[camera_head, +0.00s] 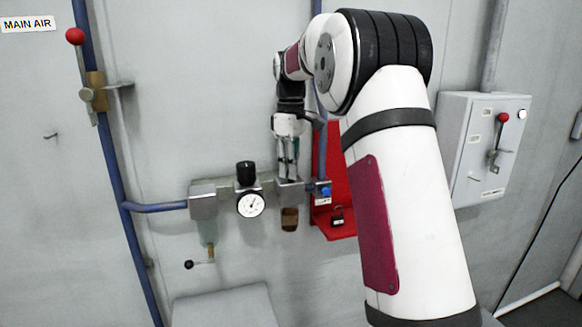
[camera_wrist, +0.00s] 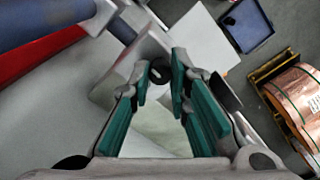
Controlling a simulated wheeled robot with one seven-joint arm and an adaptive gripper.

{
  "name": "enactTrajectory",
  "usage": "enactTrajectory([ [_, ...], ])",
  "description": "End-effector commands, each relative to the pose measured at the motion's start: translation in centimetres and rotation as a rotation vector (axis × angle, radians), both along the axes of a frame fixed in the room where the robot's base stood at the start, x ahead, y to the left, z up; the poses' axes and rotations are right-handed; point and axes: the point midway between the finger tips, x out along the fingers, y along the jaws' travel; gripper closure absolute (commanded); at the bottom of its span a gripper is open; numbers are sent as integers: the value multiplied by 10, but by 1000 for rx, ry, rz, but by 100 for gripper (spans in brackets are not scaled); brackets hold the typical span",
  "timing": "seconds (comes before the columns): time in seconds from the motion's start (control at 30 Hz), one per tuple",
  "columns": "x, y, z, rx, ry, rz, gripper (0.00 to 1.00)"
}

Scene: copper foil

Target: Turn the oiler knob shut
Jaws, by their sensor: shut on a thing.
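The oiler's metal body (camera_head: 291,190) sits at the right end of the air unit on the wall, with a brown bowl (camera_head: 289,218) hanging below it. My gripper (camera_head: 287,174) points down onto the top of the oiler. In the wrist view my gripper (camera_wrist: 160,76) has its teal-padded fingers close together at the tips, around a small dark round knob (camera_wrist: 160,68). It is shut on this knob, the oiler knob. The fingers hide most of the knob in the head view, and its turn cannot be read.
Left of the oiler are a regulator with a black knob (camera_head: 246,173) and a gauge (camera_head: 251,204). A red board (camera_head: 337,165) with a black padlock (camera_head: 338,216) stands close on the right. A blue pipe (camera_head: 107,145) runs up the left wall. A grey switch box (camera_head: 490,145) hangs at right.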

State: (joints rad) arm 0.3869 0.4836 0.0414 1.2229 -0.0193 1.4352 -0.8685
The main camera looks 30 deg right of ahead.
Motion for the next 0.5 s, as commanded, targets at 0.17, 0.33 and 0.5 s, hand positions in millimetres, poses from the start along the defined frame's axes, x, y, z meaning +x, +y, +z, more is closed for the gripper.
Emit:
enactTrajectory([
  [0.17,1,1,1,0,-2,1,62],
  [0.33,0,0,1,0,-1,0,62],
  [0.5,0,0,3,0,-1,0,62],
])
